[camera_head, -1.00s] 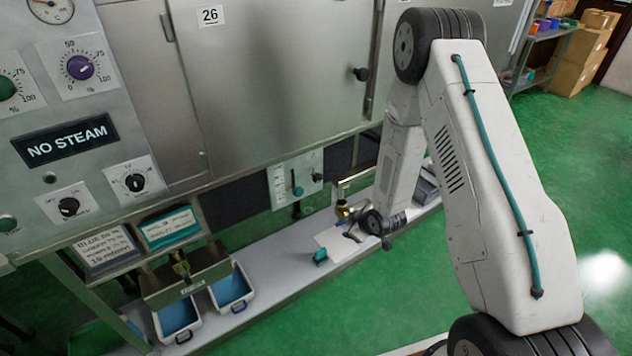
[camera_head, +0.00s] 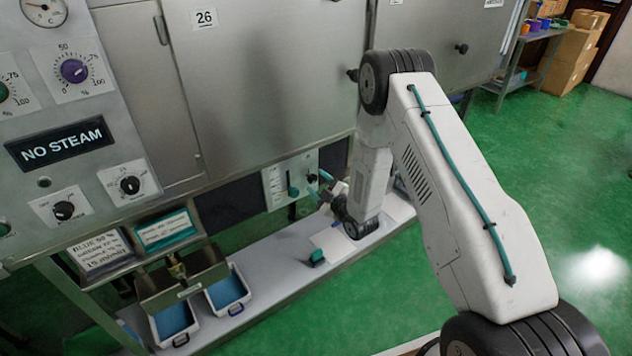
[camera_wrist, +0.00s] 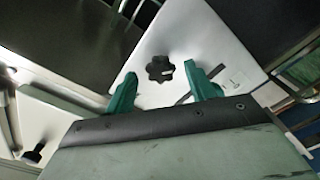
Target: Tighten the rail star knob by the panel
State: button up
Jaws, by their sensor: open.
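A dark star-shaped knob (camera_wrist: 160,69) shows on a pale plate (camera_wrist: 205,35) in the wrist view. My gripper (camera_wrist: 162,80) is open, with one green finger to the left of the knob and one to the right. The knob appears between and just past the fingertips, with visible gaps on both sides. I cannot tell how deep the fingers reach. In the head view my gripper (camera_head: 319,184) is at the right edge of the small panel (camera_head: 274,187) below the cabinet, beside a small dark knob (camera_head: 312,178).
A teal slider (camera_head: 292,191) is on the small panel. Another black knob (camera_wrist: 36,153) shows at lower left in the wrist view. Green floor is open at right.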

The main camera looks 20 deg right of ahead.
jog(key=shift+x, duration=0.95)
jog(key=c, duration=1)
